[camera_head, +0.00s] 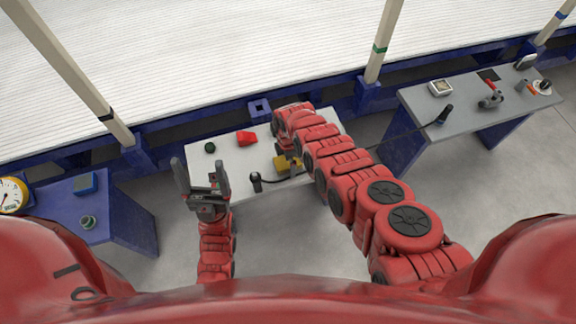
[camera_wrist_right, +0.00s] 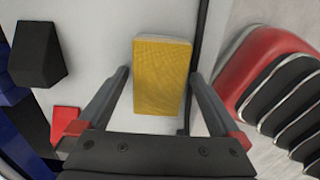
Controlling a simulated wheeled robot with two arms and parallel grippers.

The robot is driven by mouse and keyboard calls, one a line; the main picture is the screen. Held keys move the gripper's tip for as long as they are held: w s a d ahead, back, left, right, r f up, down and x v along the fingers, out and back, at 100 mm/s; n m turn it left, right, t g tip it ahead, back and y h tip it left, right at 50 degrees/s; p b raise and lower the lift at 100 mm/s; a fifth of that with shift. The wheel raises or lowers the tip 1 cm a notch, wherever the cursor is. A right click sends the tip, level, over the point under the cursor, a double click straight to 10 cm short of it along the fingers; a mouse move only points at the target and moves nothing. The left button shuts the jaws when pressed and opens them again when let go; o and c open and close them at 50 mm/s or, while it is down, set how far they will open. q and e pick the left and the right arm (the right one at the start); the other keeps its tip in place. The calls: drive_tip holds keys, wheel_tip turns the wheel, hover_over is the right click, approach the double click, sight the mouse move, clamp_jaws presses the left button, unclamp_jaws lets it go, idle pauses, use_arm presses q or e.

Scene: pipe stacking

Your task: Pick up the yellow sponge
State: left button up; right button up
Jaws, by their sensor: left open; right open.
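The yellow sponge (camera_head: 282,163) lies on the white table (camera_head: 232,165) in the middle, partly covered by my right arm in the head view. In the right wrist view the sponge (camera_wrist_right: 162,75) shows almost whole, upright in the picture. My right gripper (camera_wrist_right: 160,73) is open, with one finger to each side of the sponge in that view. A gap shows between each finger and the sponge; I cannot tell the height of the fingertips above the table. My left gripper (camera_head: 200,162) is open and empty, in front of the table's left part.
A red block (camera_head: 247,138), a dark green round item (camera_head: 210,147) and a black handheld device (camera_head: 256,182) stand on the table. A dark cable (camera_wrist_right: 197,60) runs close to the sponge's right side. A grey table (camera_head: 470,105) with tools is at the right, a blue one (camera_head: 115,213) at the left.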

drive_tip(key=shift+f, duration=0.2)
drive_tip(key=shift+c, duration=0.6)
drive_tip(key=c, duration=1.1)
drive_tip(key=shift+c, duration=0.2)
drive_tip(key=shift+r, duration=0.1)
drive_tip(key=shift+w+r+p, duration=0.1)
drive_tip(key=shift+r+p, duration=0.5)
drive_tip(key=shift+p, duration=0.1)
wheel_tip(320, 180, up, 3)
drive_tip(key=shift+r+p, duration=0.1)
drive_tip(key=shift+p, duration=1.1)
drive_tip(key=s+a+p, duration=0.1)
drive_tip(key=s, duration=0.7)
drive_tip(key=s+a+p, duration=0.1)
drive_tip(key=s+a, duration=0.1)
drive_tip(key=s, duration=0.5)
drive_tip(key=shift+s+a+r+p, duration=0.2)
drive_tip(key=shift+s+a+p, duration=0.05)
drive_tip(key=shift+s+p, duration=0.15)
